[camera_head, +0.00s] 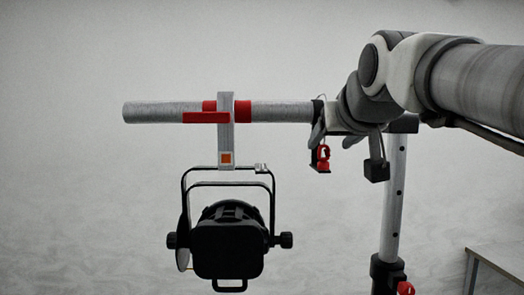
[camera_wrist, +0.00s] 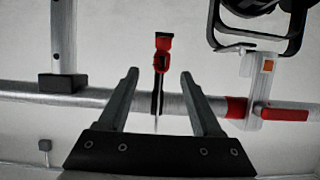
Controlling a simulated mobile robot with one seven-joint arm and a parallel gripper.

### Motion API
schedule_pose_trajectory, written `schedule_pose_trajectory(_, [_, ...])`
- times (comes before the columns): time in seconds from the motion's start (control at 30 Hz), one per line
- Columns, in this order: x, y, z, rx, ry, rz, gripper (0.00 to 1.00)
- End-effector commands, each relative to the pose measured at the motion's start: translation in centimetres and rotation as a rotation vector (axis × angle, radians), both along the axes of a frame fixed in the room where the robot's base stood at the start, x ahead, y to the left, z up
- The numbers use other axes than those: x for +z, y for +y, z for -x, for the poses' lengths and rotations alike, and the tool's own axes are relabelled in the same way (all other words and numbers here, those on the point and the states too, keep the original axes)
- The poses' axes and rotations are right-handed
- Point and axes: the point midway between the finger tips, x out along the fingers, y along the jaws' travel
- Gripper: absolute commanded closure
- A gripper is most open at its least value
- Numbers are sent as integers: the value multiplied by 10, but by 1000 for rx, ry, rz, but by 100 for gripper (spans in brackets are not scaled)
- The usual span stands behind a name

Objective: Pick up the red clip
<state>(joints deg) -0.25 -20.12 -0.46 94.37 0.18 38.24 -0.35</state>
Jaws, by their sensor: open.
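The red clip (camera_head: 323,155) is a small red piece with dark parts, hanging below the grey pipe near its right part in the head view. In the wrist view the red clip (camera_wrist: 162,50) shows near the top centre, with a black part running to the pipe. My gripper (camera_wrist: 158,76) is open and empty, its two grey fingers on either side of the clip in the picture. The red end lies beyond the fingertips in that picture; the depth gap is unclear. In the head view my wrist covers the pipe's right end.
A black par can (camera_head: 228,240) hangs in its yoke from a silver clamp with a red handle (camera_head: 206,118) on the pipe (camera_head: 160,112). A stand post (camera_head: 394,200) rises at right. A table corner (camera_head: 492,262) shows at lower right.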

Motion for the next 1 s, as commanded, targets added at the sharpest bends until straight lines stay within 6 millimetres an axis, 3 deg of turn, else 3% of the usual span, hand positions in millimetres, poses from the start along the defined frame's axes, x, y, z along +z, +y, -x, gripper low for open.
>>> schedule_pose_trajectory(0.3, [-16,2,-40,0,3,0,34])
schedule_pose_trajectory(0.63, [-20,2,-47,0,0,0,34])
schedule_pose_trajectory(1.0, [-19,2,-47,0,0,0,100])
